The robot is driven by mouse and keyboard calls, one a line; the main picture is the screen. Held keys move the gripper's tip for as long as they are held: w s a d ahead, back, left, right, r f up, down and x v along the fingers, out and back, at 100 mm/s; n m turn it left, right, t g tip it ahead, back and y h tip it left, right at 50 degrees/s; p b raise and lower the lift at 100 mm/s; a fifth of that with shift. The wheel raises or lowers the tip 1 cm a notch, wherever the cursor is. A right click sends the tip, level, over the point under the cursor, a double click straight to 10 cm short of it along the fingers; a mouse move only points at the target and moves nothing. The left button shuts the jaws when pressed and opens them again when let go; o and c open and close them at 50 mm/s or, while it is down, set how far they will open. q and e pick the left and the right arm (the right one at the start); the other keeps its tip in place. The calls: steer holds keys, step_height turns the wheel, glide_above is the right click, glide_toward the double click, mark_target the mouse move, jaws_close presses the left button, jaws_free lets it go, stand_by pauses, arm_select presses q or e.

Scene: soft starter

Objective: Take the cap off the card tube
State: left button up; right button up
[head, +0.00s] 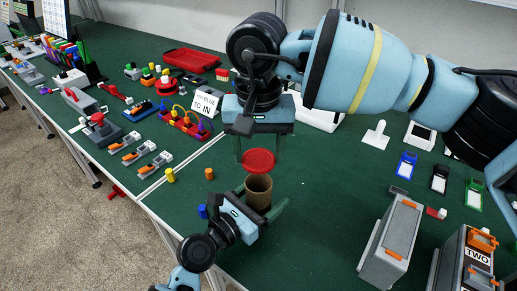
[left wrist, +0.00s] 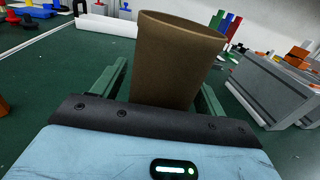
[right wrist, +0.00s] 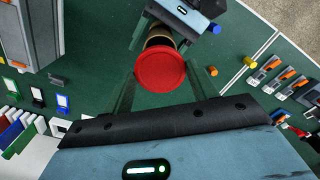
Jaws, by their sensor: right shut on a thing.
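The brown card tube (head: 258,194) stands roughly upright with its open top showing. It also shows large in the left wrist view (left wrist: 178,60). My left gripper (head: 259,203) has its fingers on either side of the tube; whether they press on it I cannot tell. The red cap (head: 259,160) is off the tube, a little above and behind its mouth in the head view. My right gripper (head: 258,153) is shut on the cap. In the right wrist view the cap (right wrist: 160,69) sits between the fingers and partly covers the tube (right wrist: 160,37).
Grey boxes (head: 392,240) stand at right. A sign (head: 207,102) and a red tray (head: 190,60) are behind. Some green table is bare around the tube.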

stand_by(0.3)
arm_select(q)
steer(key=v, duration=1)
steer(key=shift+s+a, duration=0.2)
steer(key=shift+s, duration=0.05)
arm_select(e)
steer(key=shift+f, duration=0.5)
arm_select(q)
steer(key=shift+s+a+r, duration=0.1)
steer(key=shift+s+a, duration=0.35)
steer(key=shift+s, duration=0.05)
arm_select(e)
steer(key=shift+f, duration=0.1)
